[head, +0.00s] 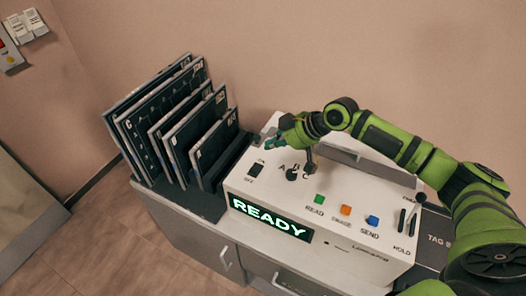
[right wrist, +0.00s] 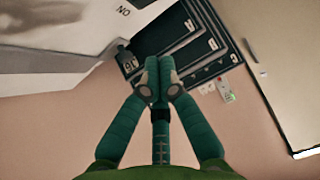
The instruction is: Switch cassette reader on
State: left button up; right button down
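The cassette reader (head: 330,235) is a white console on a grey cabinet. Its front display (head: 270,218) is lit and reads READY in pale green. A black rocker switch (head: 256,170) sits at the left of its top, between ON and OFF labels; I cannot tell its tilt. My right gripper (head: 283,140) is above the reader's back left part, behind and right of the switch in the head view. In the right wrist view its green fingers (right wrist: 158,80) meet at the tips with nothing visible between them. My left gripper is not in view.
Several dark cassettes (head: 172,115) stand in a rack left of the reader. The reader's top carries a black knob, green READ (head: 319,199), orange (head: 345,210) and blue SEND (head: 372,220) buttons, and levers (head: 408,216) near HOLD. A wall panel (head: 10,50) is at far left.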

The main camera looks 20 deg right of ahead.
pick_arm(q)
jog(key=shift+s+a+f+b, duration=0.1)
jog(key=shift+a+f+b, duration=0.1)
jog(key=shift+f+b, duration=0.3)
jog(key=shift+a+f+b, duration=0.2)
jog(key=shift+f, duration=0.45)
pick_arm(e)
jog(key=v, duration=0.5)
jog(key=shift+r, duration=0.2)
jog(key=shift+a, duration=0.15)
